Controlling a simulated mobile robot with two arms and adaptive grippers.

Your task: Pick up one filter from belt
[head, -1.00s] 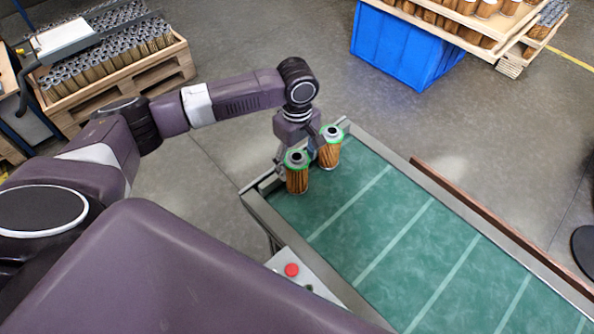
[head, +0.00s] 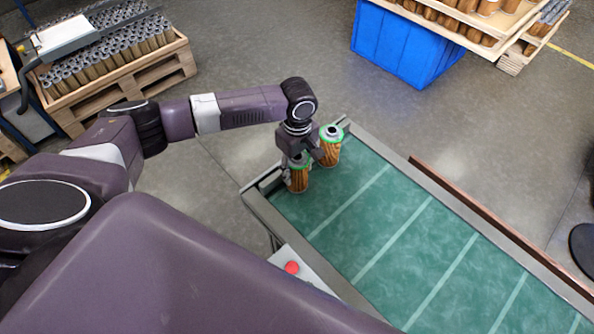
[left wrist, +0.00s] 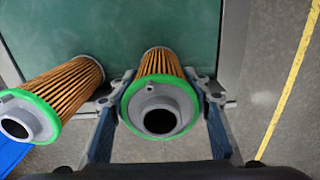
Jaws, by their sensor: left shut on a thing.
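Two filters with orange pleats, green end rings and grey caps stand upright at the far left end of the green belt (head: 350,236). My left gripper (head: 296,166) is shut on the nearer filter (head: 299,182), holding it from above; its cap is partly hidden by the gripper in the head view. In the left wrist view this filter (left wrist: 160,105) sits between the two fingers. The other filter (head: 329,151) stands just to its right, apart from the fingers; it shows at the left of the left wrist view (left wrist: 66,88). My right gripper is not in view.
The belt's metal frame (head: 262,212) runs around the end. A red button (head: 292,267) sits on a box beside the belt. The rest of the belt is empty. A blue bin (head: 405,48) and a pallet of filters (head: 120,70) stand beyond.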

